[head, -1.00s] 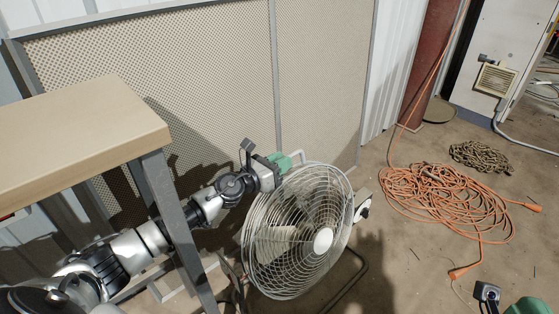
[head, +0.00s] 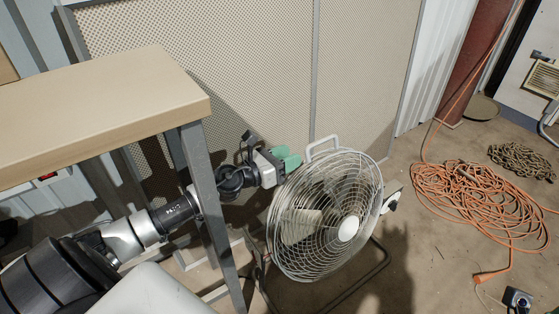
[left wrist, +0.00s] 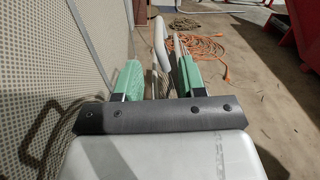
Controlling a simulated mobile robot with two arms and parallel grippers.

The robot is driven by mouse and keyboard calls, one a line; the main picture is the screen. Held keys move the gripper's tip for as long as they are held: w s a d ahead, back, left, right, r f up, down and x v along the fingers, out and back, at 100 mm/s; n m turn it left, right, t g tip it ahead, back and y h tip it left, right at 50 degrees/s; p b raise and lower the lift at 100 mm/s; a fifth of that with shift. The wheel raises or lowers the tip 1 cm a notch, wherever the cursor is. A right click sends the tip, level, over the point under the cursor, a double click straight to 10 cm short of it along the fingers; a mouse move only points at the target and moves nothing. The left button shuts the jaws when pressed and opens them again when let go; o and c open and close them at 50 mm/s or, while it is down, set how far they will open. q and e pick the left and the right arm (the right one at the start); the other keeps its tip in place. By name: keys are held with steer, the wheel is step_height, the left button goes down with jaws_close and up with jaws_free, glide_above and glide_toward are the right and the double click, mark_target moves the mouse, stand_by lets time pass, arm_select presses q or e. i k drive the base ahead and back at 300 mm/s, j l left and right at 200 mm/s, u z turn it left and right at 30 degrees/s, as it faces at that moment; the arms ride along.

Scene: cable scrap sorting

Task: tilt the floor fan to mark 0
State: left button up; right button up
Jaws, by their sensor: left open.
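The floor fan (head: 325,215) stands on the concrete floor, its round wire cage leaning back and facing up. In the left wrist view, the handle (left wrist: 160,42) appears ahead between the spread fingers (left wrist: 158,62). My right gripper's fingers are not seen.
A wood-topped table (head: 100,105) with a grey leg stands at left, in front of my left arm. A perforated panel (head: 250,70) is behind the fan. An orange cable coil (head: 465,205) and a chain (head: 522,160) lie on the floor at right.

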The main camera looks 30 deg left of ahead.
mark_target(313, 208)
steer(key=k+j, duration=0.3)
steer(key=k, duration=0.15)
steer(key=k+j, duration=0.25)
steer(key=k, duration=0.2)
